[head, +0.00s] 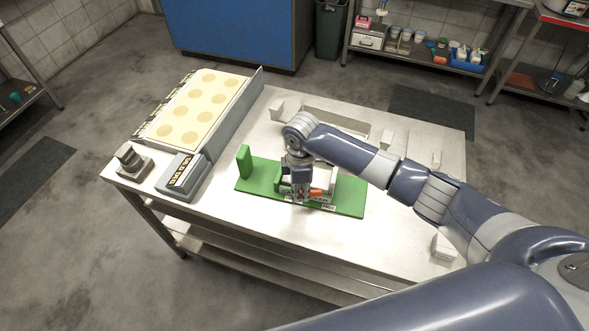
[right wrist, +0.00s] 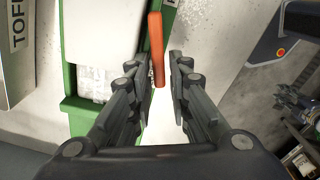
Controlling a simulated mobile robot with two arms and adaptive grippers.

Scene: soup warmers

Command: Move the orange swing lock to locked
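The orange swing lock (head: 316,192) shows as a small orange piece on the green fixture (head: 345,198) on the metal table. In the right wrist view it is a narrow orange bar (right wrist: 156,48), its end lying between the two fingertips. My right gripper (head: 301,198) points down at the front of the fixture and partly hides it. In the right wrist view its fingers (right wrist: 163,65) are apart, with the bar close to the left finger and a gap to the right finger. I cannot tell if the left finger touches it. My left gripper is not in view.
A tray with round yellow pads (head: 197,105) and a grey box with a label (head: 183,175) stand on the left of the table (head: 240,225). A grey knob-like block (head: 131,160) is at the left corner. Small white blocks stand at the back and right.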

